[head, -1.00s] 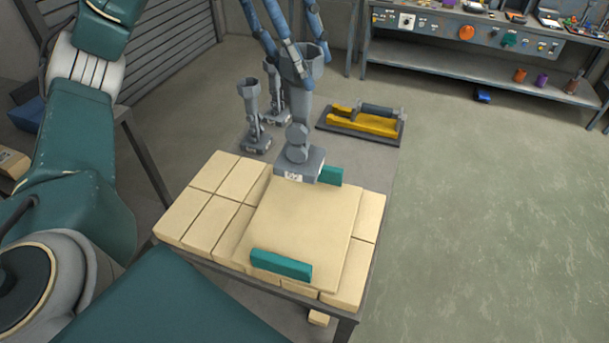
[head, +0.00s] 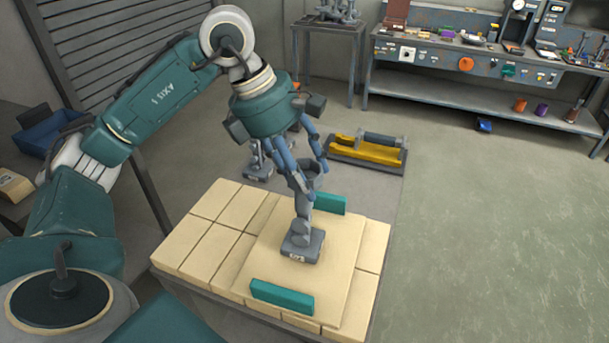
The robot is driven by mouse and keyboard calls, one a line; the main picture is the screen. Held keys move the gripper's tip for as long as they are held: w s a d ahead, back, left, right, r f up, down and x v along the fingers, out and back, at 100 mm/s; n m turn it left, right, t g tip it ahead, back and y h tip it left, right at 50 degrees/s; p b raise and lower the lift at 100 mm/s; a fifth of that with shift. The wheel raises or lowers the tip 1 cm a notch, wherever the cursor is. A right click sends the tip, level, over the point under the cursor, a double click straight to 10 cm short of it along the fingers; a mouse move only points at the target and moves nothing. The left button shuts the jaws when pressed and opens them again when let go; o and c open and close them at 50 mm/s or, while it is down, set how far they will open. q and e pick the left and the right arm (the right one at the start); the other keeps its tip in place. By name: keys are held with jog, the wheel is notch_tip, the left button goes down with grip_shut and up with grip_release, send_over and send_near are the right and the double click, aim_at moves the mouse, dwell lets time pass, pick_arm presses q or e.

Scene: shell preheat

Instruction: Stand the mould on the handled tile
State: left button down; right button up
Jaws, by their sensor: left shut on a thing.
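The handled tile (head: 330,268) is a cream slab with a teal handle at its near edge and another at its far edge. It lies on a bed of cream bricks. The grey mould (head: 302,243), a boot-like form on a square numbered base, is upright over the tile between the two handles. Its base looks to be at the tile's surface, but I cannot tell whether it touches. My left gripper (head: 311,182) is shut on the mould's upper part, its blue fingers around it and partly hiding it. My right gripper is not in view.
Another grey mould (head: 258,172) stands behind the brick table, partly hidden by my gripper. A yellow and grey tool on a dark tray (head: 367,150) lies to its right. A small stand with moulds (head: 330,28) and a workbench (head: 455,85) are at the back. The right floor is clear.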

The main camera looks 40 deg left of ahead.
pick_arm(q)
jog(key=shift+f, duration=0.55)
jog(key=c, duration=0.8)
grip_release()
jog(key=v, duration=1.2)
